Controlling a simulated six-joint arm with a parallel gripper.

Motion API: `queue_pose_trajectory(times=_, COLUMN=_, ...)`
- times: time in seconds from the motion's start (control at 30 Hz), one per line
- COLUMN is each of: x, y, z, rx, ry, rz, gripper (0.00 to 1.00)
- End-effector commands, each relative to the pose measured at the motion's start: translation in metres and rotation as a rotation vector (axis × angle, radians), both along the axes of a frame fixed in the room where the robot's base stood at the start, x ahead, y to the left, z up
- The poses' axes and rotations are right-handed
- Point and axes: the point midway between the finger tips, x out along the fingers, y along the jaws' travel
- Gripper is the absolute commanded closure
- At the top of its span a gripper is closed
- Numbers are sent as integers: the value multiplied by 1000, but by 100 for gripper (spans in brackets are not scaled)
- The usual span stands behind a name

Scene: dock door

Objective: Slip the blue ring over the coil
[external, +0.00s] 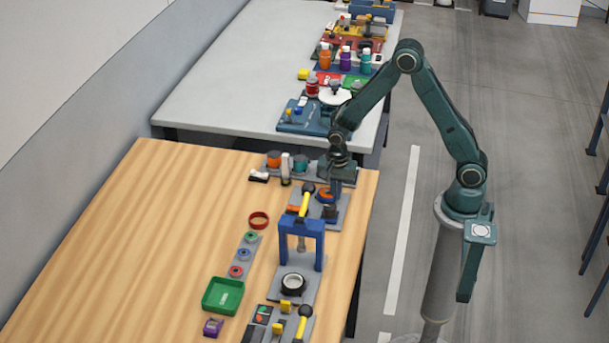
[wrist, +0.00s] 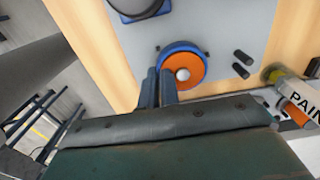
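A blue ring (wrist: 163,52) surrounds an orange round piece (wrist: 183,73), which I take to be the coil, with a pale metal knob at its centre. Both sit over a grey plate (wrist: 210,25). In the external view the orange piece (external: 325,197) shows small, just left of my fingers. My gripper (wrist: 160,77) points down at the ring's edge, its two dark blue fingers close together with a narrow gap. The fingertips overlap the ring's lower left rim; whether they pinch its wall is hidden. How deep the ring sits around the coil is unclear.
A dark cylinder (wrist: 138,6) and black pegs (wrist: 241,63) stand on the same plate. The wooden table's left side (external: 150,230) is clear.

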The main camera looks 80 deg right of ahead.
Motion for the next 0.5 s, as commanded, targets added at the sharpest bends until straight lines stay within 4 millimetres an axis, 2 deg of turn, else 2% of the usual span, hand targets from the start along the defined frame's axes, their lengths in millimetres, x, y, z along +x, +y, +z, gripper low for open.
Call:
queue_pose_trajectory(times=0.17, x=0, y=0, z=0, rx=0, ry=0, rz=0, gripper=100)
queue_pose_trajectory(times=0.3, x=0, y=0, z=0, rx=0, ry=0, rz=0, gripper=73)
queue_pose_trajectory(times=0.5, x=2, y=0, z=0, rx=0, ry=-5, rz=0, gripper=71)
